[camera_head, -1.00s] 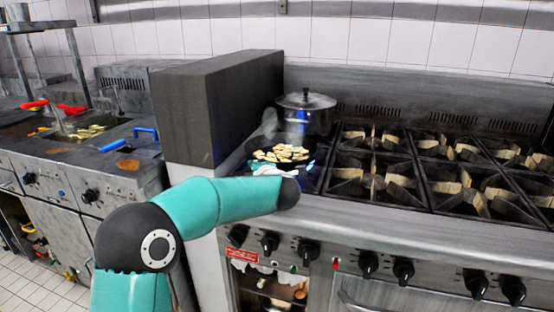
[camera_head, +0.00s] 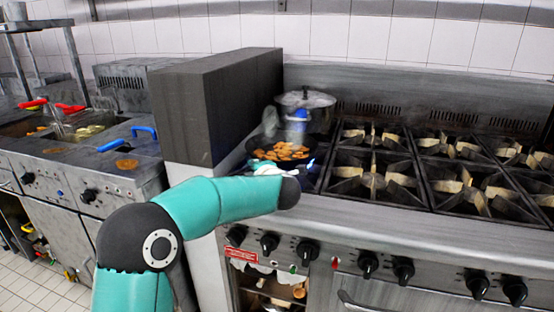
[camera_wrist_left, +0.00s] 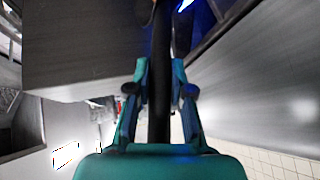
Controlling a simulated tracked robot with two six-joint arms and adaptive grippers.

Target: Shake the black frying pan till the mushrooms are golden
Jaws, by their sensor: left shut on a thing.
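The black frying pan (camera_head: 258,142) sits over the front-left burner of the stove. Golden-brown mushroom pieces (camera_head: 282,151) lie in it, and faint steam hangs above. My left arm reaches in front of the pan in the head view and hides most of its handle and my gripper. In the left wrist view my left gripper (camera_wrist_left: 159,78) is shut on the dark pan handle (camera_wrist_left: 160,40), which runs up between its two fingers. My right gripper is in neither view.
A lidded steel pot (camera_head: 318,100) stands behind the pan. A tall dark block (camera_head: 205,110) rises just left of it. Empty burner grates (camera_head: 375,180) spread to the right. A fryer with red and blue handles (camera_head: 145,131) is at the left.

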